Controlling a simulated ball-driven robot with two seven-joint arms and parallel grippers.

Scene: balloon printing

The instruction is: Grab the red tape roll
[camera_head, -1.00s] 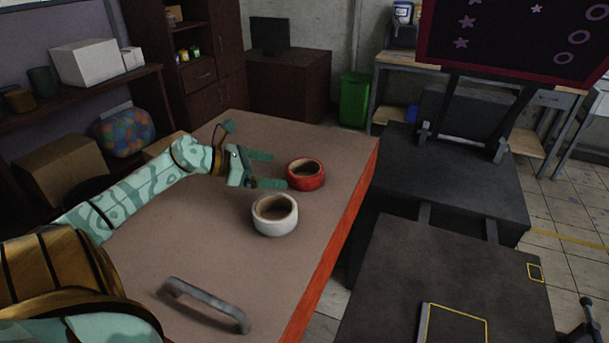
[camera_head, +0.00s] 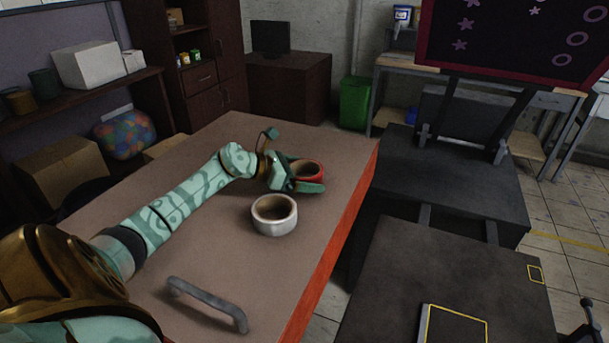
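The red tape roll (camera_head: 310,167) lies on the table near its far right edge. My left gripper (camera_head: 308,178) is at the roll, with its fingers on either side of it. The near finger covers the roll's front side, and the far finger is mostly hidden behind the roll. I cannot tell whether the fingers press on the roll. The roll appears to rest on the table. My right gripper is not in view.
A white tape roll (camera_head: 274,215) stands just in front of my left gripper. A grey handle (camera_head: 207,303) is fixed at the table's near side. The brown table (camera_head: 200,235) is otherwise clear. A dark machine (camera_head: 445,190) stands to the right.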

